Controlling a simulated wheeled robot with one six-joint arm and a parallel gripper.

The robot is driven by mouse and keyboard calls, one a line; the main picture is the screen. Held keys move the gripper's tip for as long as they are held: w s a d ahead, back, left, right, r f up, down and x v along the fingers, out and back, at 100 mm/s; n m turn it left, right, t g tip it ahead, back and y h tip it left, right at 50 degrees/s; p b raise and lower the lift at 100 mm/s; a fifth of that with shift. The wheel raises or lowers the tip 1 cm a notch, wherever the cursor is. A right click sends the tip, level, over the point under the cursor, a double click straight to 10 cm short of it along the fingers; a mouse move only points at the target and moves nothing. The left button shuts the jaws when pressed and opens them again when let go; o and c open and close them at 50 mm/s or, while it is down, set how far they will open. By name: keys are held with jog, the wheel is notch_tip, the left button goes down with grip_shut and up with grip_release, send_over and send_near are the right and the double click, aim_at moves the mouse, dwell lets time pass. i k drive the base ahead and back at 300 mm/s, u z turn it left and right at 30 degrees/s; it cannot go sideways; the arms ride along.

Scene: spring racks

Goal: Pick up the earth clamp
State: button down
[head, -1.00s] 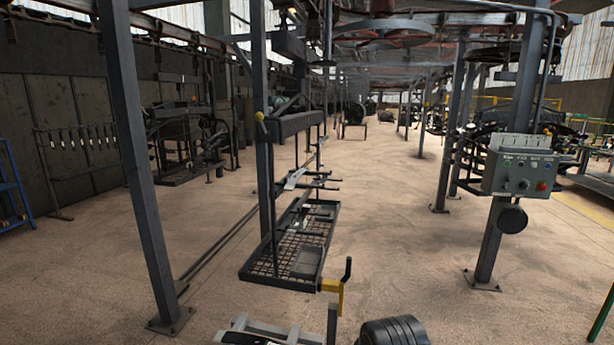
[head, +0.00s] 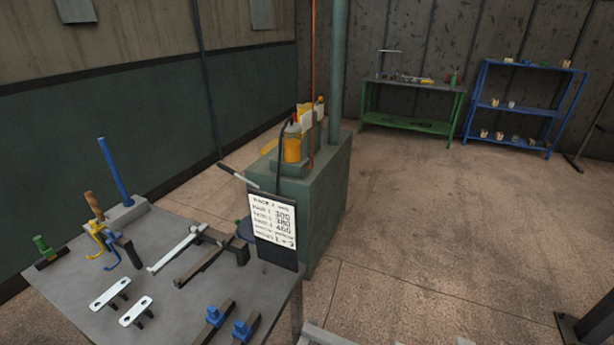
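I cannot tell for sure which thing is the earth clamp. Several tools lie on a grey table (head: 75,275) at the lower left. Among them are yellow hooks (head: 103,246) by a wooden handle (head: 94,206), a small green-handled piece (head: 43,246), a white bar (head: 175,249) beside dark bars (head: 205,261), two white plates with dark legs (head: 110,293), and two blue-topped dark pieces (head: 214,317). My gripper is not in view.
A blue post (head: 115,171) stands at the table's back corner. A green cabinet (head: 325,205) with a yellow container (head: 292,147) stands behind, a lettered card (head: 273,222) before it. A green bench (head: 413,104) and blue shelf (head: 522,109) line the far wall.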

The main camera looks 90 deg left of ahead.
aim_at(47, 251)
jog(key=u, duration=4.7)
jog(key=k, duration=0.9)
jog(key=u, duration=0.85)
jog(key=i, duration=1.35)
jog(key=u, duration=0.55)
jog(key=i, duration=0.65)
jog(key=z, duration=0.6)
